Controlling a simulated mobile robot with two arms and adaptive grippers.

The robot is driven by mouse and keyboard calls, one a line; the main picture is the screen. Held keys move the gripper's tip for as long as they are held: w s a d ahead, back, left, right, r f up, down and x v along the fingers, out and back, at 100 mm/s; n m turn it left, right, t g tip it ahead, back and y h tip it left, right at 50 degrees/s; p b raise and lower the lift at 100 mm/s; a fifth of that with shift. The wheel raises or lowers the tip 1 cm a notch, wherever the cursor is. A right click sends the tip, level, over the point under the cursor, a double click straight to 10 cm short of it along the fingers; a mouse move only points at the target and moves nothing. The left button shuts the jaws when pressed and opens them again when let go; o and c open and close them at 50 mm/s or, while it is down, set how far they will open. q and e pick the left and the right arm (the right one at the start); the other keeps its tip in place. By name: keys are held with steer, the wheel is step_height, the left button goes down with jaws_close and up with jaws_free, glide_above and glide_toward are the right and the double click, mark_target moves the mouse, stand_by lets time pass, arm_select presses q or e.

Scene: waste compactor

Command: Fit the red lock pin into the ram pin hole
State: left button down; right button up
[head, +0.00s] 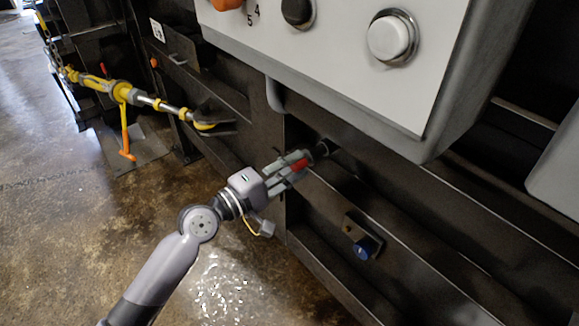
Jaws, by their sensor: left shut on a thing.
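The red lock pin (300,164) shows as a short red piece between the fingers of my left gripper (297,164). The left gripper is shut on it and reaches in from the lower left against the dark steel frame. Just beyond the fingertips is a dark round part (321,149) on the frame, where the ram pin hole may be. I cannot tell whether the pin's tip is inside a hole or only in front of it. My right gripper is not in view.
A white control panel (340,55) with large buttons overhangs above the gripper. A blue knob (364,248) on a bracket sits lower right. A yellow ratchet binder (122,92) with an orange handle hangs at upper left. Dark steel beams lie close around; the concrete floor (90,220) at left is open.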

mark_target(307, 159)
arm_select(q)
steer(key=shift+x, duration=1.55)
steer(key=shift+w+d, duration=0.35)
steer(key=shift+d, duration=0.1)
stand_by(0.5)
steer(key=c, duration=1.2)
jaws_free()
steer(key=shift+f, duration=0.15)
steer(key=shift+c, duration=0.5)
